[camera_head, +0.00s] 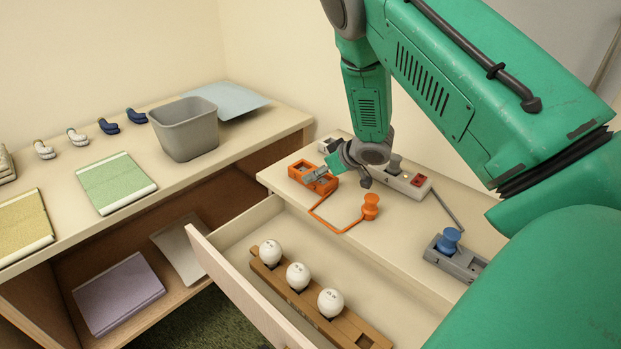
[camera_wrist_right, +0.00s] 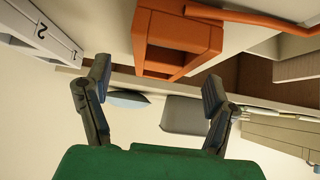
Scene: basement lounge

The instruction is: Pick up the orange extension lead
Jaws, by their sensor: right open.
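The orange extension lead has a box-shaped orange socket block (camera_head: 301,170) on the cream top beside the open drawer. Its orange cord (camera_head: 322,219) bends to an orange plug (camera_head: 371,207) standing nearer the front. My right gripper (camera_head: 338,178) is at the socket block, and one grey finger covers part of it in the head view. In the right wrist view, the right gripper (camera_wrist_right: 156,78) is open, its two fingers spread apart. The orange block (camera_wrist_right: 178,45) shows beyond and roughly between them, with nothing gripped. My left gripper is not in view.
A grey-white socket strip (camera_head: 408,183) lies behind the lead. A grey block with a blue plug (camera_head: 449,241) is at right. The open drawer (camera_head: 235,285) holds a wooden rack with white balls (camera_head: 298,276). A grey bin (camera_head: 184,128) stands on the left shelf.

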